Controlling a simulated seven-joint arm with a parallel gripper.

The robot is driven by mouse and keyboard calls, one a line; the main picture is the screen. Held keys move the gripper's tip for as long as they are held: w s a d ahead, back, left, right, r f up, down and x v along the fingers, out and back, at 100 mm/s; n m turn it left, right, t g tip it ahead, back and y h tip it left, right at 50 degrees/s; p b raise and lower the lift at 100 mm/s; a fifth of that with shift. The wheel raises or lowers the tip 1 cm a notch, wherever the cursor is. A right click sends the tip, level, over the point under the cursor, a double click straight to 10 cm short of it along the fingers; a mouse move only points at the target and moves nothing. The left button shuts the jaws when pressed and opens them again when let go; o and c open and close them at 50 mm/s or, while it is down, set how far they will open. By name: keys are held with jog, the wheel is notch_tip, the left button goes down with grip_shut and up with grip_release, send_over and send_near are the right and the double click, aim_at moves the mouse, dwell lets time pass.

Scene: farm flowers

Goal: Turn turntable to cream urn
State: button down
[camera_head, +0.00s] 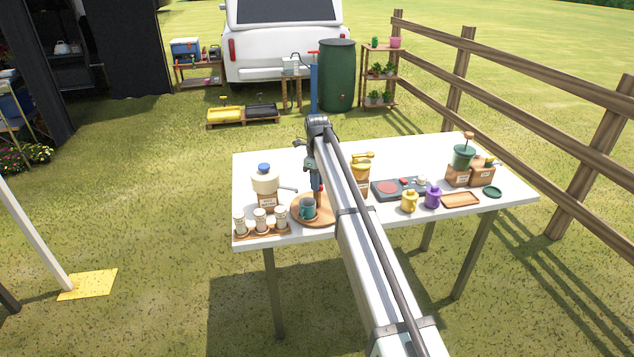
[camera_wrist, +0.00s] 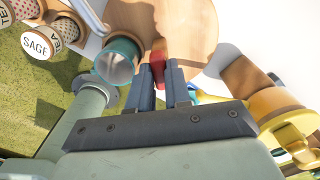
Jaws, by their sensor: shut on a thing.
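The round wooden turntable (camera_head: 298,215) lies near the table's front edge, left of centre. It also shows in the wrist view (camera_wrist: 200,28). A teal mug (camera_head: 308,208) stands on it and also shows in the wrist view (camera_wrist: 117,62). My gripper (camera_head: 318,187) is over the turntable, beside the mug. In the wrist view its fingers (camera_wrist: 163,72) are shut on a red knob (camera_wrist: 157,58) at the turntable. The cream urn (camera_head: 265,183), with a blue lid, stands behind and left of the turntable. My arm hides part of the turntable's right side.
Several labelled spice jars (camera_head: 260,218) stand left of the turntable. A yellow urn (camera_head: 361,172) is close on the right.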

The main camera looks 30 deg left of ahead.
jog(key=shift+d+m, duration=0.1)
jog(key=shift+m, duration=4)
jog(key=c, duration=1.1)
grip_release()
jog(key=shift+o, duration=0.2)
notch_tip(320, 180, up, 14)
jog(key=shift+f, duration=0.1)
